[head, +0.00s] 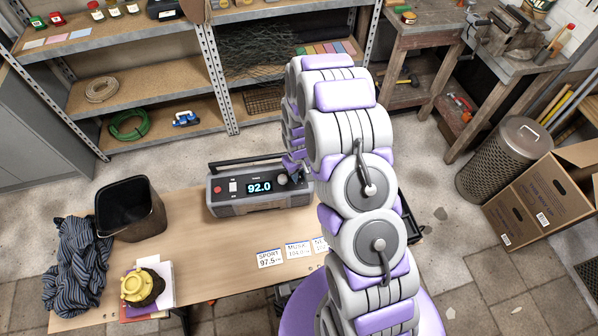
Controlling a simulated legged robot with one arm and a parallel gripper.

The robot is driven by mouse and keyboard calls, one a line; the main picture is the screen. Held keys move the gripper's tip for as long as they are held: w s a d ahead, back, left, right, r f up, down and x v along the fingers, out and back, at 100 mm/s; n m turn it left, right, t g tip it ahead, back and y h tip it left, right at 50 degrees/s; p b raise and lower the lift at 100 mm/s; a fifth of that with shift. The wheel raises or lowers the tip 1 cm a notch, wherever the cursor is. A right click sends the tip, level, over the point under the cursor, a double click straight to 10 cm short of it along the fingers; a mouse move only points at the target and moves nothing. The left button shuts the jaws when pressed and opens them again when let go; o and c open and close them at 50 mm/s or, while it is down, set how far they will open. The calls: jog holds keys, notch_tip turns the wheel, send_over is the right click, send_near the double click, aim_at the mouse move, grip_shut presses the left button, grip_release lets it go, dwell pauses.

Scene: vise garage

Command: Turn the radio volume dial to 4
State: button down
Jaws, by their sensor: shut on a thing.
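The radio (226,206) is a dark grey box with a carrying handle, standing on the wooden table. Its lit display (260,187) reads 92.0. A small dark round dial (282,179) shows on the right part of its front; I cannot read any volume marks. My gripper (291,167) reaches down from my white and purple arm to the radio's right end and is shut on a dial there. The fingertips are small and partly hidden, so the dial's angle cannot be told.
On the table (215,255) are a black bin (130,210), a striped cloth (78,262), a yellow-topped object (143,286) on papers, and station cards (270,258) in front of the radio. Shelves (165,120) stand behind. My arm hides the table's right part.

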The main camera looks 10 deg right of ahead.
jog(key=m+p, duration=0.1)
jog(key=m, duration=0.5)
jog(key=shift+r, duration=0.1)
jog(key=m, duration=0.5)
jog(key=shift+m+p, duration=0.35)
jog(key=shift+m, duration=0.05)
jog(key=c, duration=0.9)
grip_release()
notch_tip(320, 180, up, 17)
jog(key=shift+w+r+p, duration=0.1)
jog(key=shift+p, duration=0.4)
